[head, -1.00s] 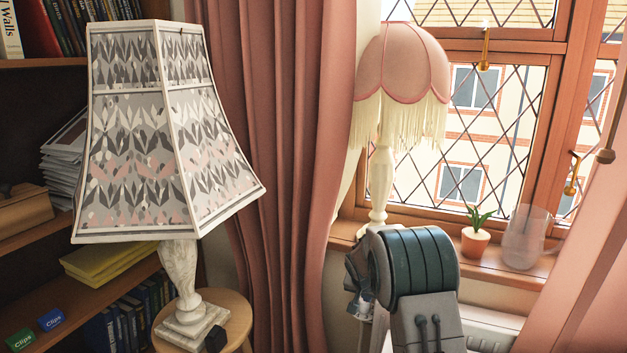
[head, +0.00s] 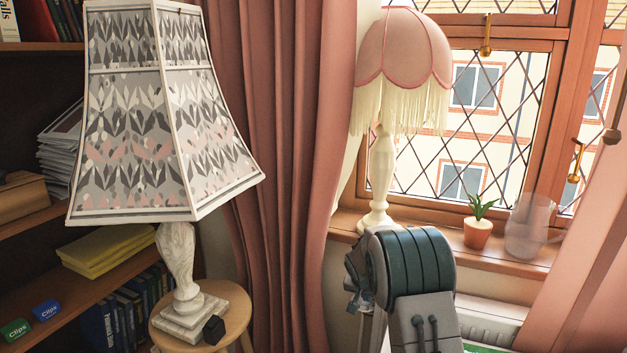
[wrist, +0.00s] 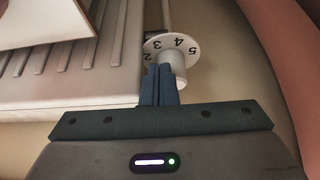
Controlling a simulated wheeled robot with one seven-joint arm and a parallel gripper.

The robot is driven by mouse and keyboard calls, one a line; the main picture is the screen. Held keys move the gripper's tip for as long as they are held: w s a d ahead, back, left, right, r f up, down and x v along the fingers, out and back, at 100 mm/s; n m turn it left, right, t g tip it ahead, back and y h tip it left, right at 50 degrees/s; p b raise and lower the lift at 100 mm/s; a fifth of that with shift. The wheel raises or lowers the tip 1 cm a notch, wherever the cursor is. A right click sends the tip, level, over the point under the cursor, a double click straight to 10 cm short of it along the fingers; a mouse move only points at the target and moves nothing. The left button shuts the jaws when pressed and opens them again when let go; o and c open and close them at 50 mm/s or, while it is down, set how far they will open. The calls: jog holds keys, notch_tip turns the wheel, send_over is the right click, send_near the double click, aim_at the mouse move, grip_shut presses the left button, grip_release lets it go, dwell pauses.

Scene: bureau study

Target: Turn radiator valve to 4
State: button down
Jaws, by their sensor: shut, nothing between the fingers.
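The radiator valve (wrist: 165,45) shows in the wrist view at the top centre. It has a round white dial with dark numbers 2, 3, 4 and 5 in sight, and a white stub sticks out toward me. My gripper (wrist: 159,70) has its two dark blue fingers shut together, with nothing between them. The fingertips are right beside the stub, on its left in the picture. I cannot tell whether they touch it. The dial's pointer mark is not clear. In the head view the valve is hidden.
The white ribbed radiator (wrist: 70,75) fills the wrist view's left. In the head view, a patterned lamp (head: 165,110) stands left, a pink curtain (head: 285,150) hangs centre. A fringed lamp (head: 383,175), potted plant (head: 478,230) and clear jug (head: 527,230) stand on the windowsill.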

jog(key=shift+w, duration=0.15)
jog(key=shift+w+a+f+b, duration=0.1)
jog(key=shift+w+a+b, duration=0.1)
jog(key=shift+a+b, duration=0.9)
jog(key=shift+w+a+b, duration=0.1)
jog(key=shift+w+b, duration=0.2)
jog(key=shift+b, duration=0.3)
dwell(0.3)
jog(key=shift+s+a, duration=0.1)
notch_tip(320, 180, up, 6)
jog(key=p, duration=0.2)
jog(key=shift+s+a+p, duration=0.15)
jog(key=shift+s+p, duration=0.05)
jog(key=shift+p, duration=0.15)
dwell(0.3)
